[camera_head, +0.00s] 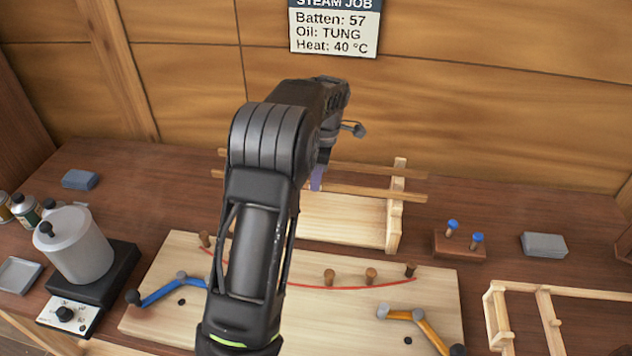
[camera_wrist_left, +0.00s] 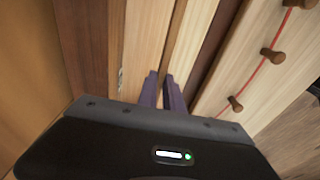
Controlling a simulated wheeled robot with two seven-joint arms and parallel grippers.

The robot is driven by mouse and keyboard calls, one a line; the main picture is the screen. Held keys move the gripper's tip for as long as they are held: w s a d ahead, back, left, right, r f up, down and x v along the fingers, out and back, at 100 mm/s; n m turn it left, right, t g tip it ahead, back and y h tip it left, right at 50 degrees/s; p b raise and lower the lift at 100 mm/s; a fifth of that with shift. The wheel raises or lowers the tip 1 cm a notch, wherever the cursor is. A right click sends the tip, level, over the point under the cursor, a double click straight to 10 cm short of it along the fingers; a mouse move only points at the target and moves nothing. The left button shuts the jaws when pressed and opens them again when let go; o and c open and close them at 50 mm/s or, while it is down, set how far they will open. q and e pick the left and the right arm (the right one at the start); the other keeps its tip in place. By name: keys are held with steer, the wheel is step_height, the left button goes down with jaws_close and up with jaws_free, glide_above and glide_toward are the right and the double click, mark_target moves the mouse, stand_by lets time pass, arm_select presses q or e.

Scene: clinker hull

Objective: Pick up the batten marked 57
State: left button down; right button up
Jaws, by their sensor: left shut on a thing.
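Two thin wooden battens lie across a pale wooden rack (camera_head: 345,219) in the head view: a back batten (camera_head: 375,171) and a front batten (camera_head: 370,193). No number can be read on either one. My left gripper (camera_head: 317,180) reaches down at the front batten, its purple fingers shut on it. The left wrist view shows the fingertips (camera_wrist_left: 164,90) closed about a wooden batten (camera_wrist_left: 193,40). My left arm hides part of the rack and battens. My right gripper is not in view.
A sign (camera_head: 335,28) on the wall reads batten 57, TUNG oil, 40 °C. In front stands a pale board (camera_head: 185,252) with pegs, a red curve and blue and orange levers. A pot (camera_head: 75,245) on a heater stands left, a peg block (camera_head: 460,246) right.

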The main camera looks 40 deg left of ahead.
arm_select(q)
step_height(320, 180, up, 10)
steer(key=shift+f, duration=0.15)
